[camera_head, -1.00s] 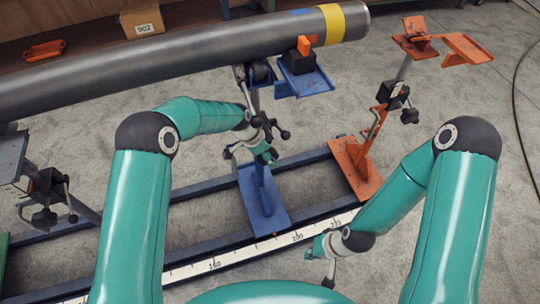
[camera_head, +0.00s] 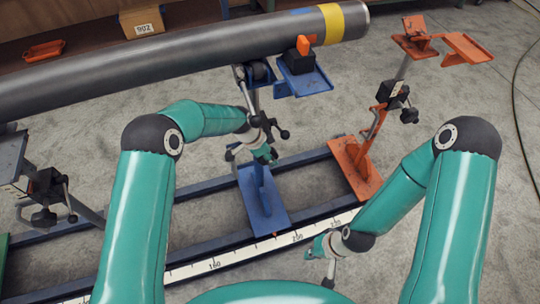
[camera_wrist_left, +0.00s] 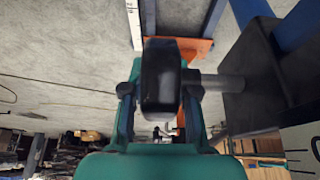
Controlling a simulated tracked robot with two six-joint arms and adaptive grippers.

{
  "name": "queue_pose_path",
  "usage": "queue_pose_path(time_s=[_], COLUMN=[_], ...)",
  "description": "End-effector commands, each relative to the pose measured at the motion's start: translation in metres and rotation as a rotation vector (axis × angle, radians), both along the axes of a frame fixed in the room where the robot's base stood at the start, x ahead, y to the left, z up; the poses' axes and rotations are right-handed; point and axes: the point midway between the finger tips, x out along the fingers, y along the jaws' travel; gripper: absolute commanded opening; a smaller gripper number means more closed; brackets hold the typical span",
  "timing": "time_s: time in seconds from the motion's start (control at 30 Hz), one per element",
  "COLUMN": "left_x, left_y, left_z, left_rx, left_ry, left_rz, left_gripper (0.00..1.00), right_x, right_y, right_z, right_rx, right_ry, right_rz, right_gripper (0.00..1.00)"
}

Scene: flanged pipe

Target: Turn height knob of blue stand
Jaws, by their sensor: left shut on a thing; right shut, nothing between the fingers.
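The blue stand (camera_head: 262,200) is upright on the rail, its top under the grey pipe (camera_head: 190,52). My left gripper (camera_head: 264,152) is at the middle of the stand's post, beside the dark knob handles (camera_head: 280,132). In the left wrist view, the left gripper's fingers (camera_wrist_left: 160,100) are on both sides of a black knob (camera_wrist_left: 161,75) and shut on it. A short shaft joins the knob to a dark block (camera_wrist_left: 265,80) on the right. My right gripper (camera_head: 322,250) is shut and empty, low in front of the rail, away from the stand.
An orange stand (camera_head: 357,170) is to the right on the rail, with nothing on its top. Another stand with a dark handle (camera_head: 45,218) is at the left. A white measuring scale (camera_head: 240,257) runs along the rail. Grey floor around the rail is free.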

Motion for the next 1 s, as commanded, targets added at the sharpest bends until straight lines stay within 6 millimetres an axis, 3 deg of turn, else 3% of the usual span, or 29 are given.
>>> queue_pose_path(time_s=[0.27, 0.47, 1.0], left_x=[0.001, 0.001, 0.001], left_y=[0.002, 0.002, 0.003], left_z=[-0.005, -0.008, -0.011], left_rx=[-0.042, -0.111, -0.358], left_ry=[-0.015, -0.038, -0.122], left_rz=[0.004, 0.005, 0.004], left_gripper=[0.00, 0.00, 0.00], right_x=[0.000, 0.000, 0.000], right_y=[0.000, 0.000, 0.000], right_z=[-0.023, -0.057, -0.198], right_rx=[0.000, 0.000, 0.000], right_ry=[0.000, 0.000, 0.000], right_rz=[0.000, 0.000, 0.000], right_gripper=[0.00, 0.00, 0.00])
